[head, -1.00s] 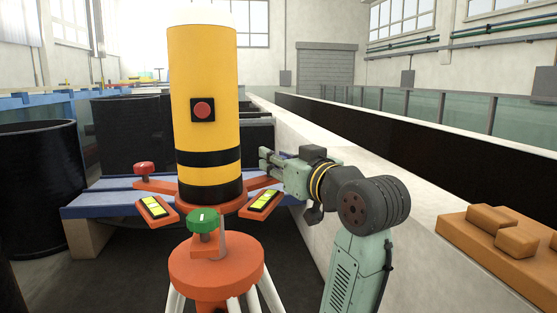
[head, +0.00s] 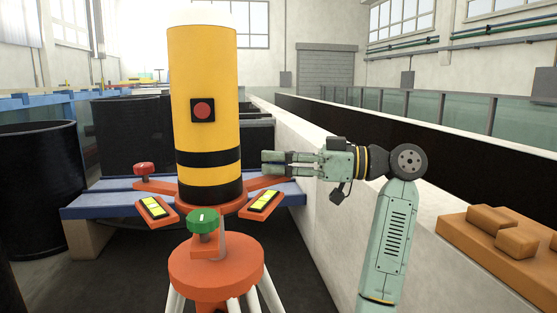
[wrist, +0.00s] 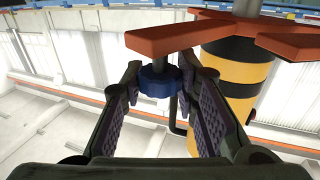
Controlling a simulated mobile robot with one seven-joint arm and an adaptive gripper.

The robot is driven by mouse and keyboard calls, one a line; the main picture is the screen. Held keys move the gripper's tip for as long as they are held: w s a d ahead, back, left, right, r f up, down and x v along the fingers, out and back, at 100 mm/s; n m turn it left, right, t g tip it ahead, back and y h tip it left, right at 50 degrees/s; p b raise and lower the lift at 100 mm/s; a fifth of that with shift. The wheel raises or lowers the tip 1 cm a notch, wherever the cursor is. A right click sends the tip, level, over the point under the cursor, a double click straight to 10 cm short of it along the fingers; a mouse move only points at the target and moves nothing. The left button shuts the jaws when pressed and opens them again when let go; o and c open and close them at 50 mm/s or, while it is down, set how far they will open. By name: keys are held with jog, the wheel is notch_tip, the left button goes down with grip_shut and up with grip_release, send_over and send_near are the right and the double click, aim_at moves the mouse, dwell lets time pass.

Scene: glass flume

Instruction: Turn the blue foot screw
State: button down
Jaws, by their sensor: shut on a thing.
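The blue foot screw (wrist: 155,83) is a knurled blue knob by the end of an orange arm (wrist: 165,38) of the instrument base in the wrist view, which looks tilted over. My gripper (wrist: 160,78) has one finger on each side of the knob and is shut on it. In the head view my gripper (head: 270,163) reaches in from the right beside the yellow cylinder (head: 204,110); its fingers hide the blue screw there. A green foot screw (head: 203,221) is at the front and a red one (head: 143,169) at the left.
Two yellow level vials (head: 153,206) lie on the orange base. An orange tripod head (head: 215,268) stands below. A blue beam (head: 100,203) runs behind. A pale wall (head: 330,215) is close by the arm, with orange blocks (head: 500,235) at right. Black tubs stand at left.

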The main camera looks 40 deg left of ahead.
jog(key=n+g+h, duration=0.5)
jog(key=g+h, duration=0.1)
jog(key=shift+n, duration=0.3)
dwell(0.4)
jog(key=c, duration=1.2)
grip_release()
